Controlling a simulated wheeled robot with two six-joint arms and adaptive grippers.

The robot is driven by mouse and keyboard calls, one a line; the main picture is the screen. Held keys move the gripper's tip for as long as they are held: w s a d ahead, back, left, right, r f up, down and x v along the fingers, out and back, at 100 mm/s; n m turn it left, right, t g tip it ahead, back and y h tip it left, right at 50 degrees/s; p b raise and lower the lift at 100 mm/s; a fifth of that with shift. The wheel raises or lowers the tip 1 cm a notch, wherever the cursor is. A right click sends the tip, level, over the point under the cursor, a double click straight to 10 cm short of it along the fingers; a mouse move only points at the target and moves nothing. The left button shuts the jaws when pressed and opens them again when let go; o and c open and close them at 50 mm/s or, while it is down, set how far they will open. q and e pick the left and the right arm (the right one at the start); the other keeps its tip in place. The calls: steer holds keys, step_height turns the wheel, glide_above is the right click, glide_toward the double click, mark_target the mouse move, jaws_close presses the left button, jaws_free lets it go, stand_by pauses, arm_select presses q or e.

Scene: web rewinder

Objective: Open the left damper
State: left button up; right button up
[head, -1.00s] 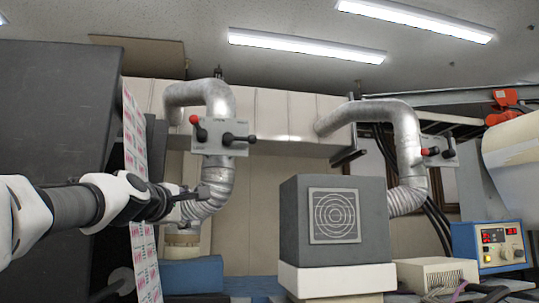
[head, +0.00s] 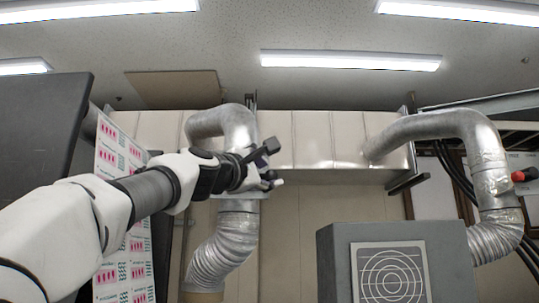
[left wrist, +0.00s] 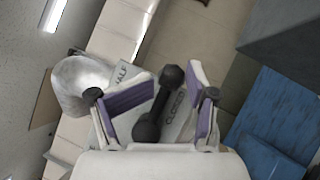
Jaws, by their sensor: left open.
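The left damper is on the silver duct (head: 222,258). Its grey plate (head: 240,194) is mostly hidden behind my left gripper (head: 268,166) in the head view. In the left wrist view, the black damper handle (left wrist: 158,103) lies between the two purple-padded fingers of my left gripper (left wrist: 171,73). The fingers are apart, one on each side of the handle, with no clear grip on it. The plate behind (left wrist: 122,82) shows the words HALF and CLOSED; the handle lies alongside CLOSED. My right gripper is not in view.
The right duct (head: 488,155) carries another damper with a red knob (head: 525,175). A grey box with a round grille (head: 340,258) stands at lower right. A printed web (head: 122,240) hangs left, beside my left arm.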

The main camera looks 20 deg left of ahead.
mark_target(268, 178)
arm_select(q)
steer(key=shift+w+a+r, duration=0.1)
steer(key=shift+w, duration=0.05)
steer(key=w, duration=0.1)
steer(key=w+f, duration=0.1)
steer(key=w+d, duration=0.1)
steer(key=shift+w+f, duration=0.2)
steer(key=shift+w, duration=0.05)
steer(key=shift+c, duration=0.4)
steer(key=c, duration=0.6)
steer(key=shift+s+a+r, duration=0.1)
steer(key=shift+s+a, duration=0.05)
steer(key=shift+s, duration=0.25)
jaws_close()
steer(key=shift+s+a, duration=0.1)
steer(key=shift+s, duration=0.15)
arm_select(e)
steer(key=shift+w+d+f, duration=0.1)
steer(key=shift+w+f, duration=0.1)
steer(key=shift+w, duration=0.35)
